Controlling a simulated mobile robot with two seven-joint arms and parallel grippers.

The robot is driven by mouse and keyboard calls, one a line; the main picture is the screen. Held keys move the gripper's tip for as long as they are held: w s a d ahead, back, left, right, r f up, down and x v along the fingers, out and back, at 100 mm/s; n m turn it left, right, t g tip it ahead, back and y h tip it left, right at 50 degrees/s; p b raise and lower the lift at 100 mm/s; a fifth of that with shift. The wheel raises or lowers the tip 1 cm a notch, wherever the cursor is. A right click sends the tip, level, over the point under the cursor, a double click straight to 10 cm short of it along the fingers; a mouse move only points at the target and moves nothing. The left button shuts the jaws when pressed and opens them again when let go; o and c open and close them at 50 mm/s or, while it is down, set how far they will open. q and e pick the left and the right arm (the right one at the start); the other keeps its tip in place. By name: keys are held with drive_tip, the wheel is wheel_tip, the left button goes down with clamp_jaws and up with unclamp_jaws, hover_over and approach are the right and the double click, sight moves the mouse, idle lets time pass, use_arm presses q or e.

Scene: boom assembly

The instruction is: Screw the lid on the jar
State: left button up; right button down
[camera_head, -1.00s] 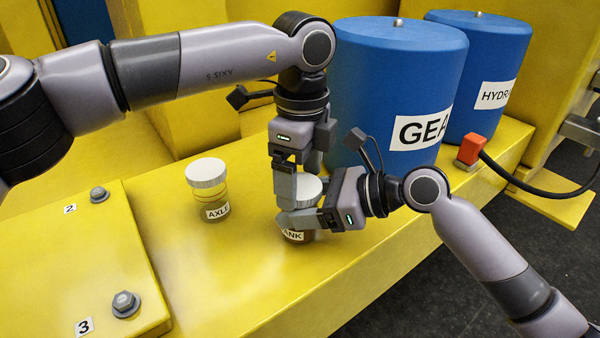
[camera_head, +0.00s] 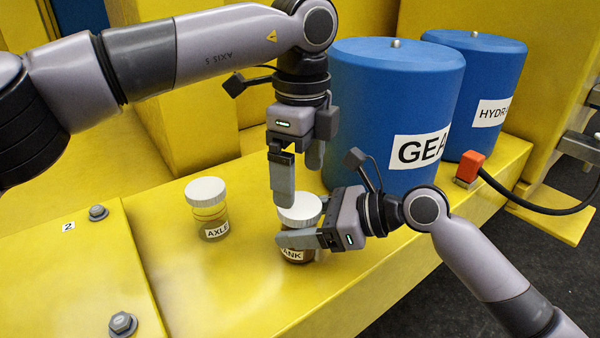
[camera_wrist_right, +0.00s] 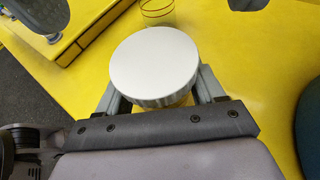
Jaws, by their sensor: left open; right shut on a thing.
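A small jar (camera_head: 296,256), its label partly covered and reading "ANK", stands on the yellow ledge. A white ribbed lid (camera_head: 300,207) sits on its top and looks level; I cannot tell how tight it is. In the right wrist view the lid (camera_wrist_right: 155,66) fills the middle, between the fingers. My right gripper (camera_head: 300,238) is shut on the jar just below the lid, coming from the right. My left gripper (camera_head: 297,182) points down above the lid, open and empty, its fingers spread. One left finger hangs near the lid's left edge.
A second jar (camera_head: 211,225) labelled "AXLE" with a white lid stands to the left on the ledge. Two large blue drums (camera_head: 392,110) (camera_head: 484,95) stand behind. A red connector (camera_head: 469,168) with a black cable is at right. Bolts (camera_head: 122,323) rise from the left plate.

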sight(300, 204)
use_arm(q)
drive_tip(key=shift+r+n, duration=1.6)
drive_tip(key=shift+r, duration=0.15)
wheel_tip(300, 204, down, 8)
drive_tip(key=shift+f, duration=0.1)
drive_tip(key=c, duration=1.1)
drive_tip(key=shift+m, duration=1.6)
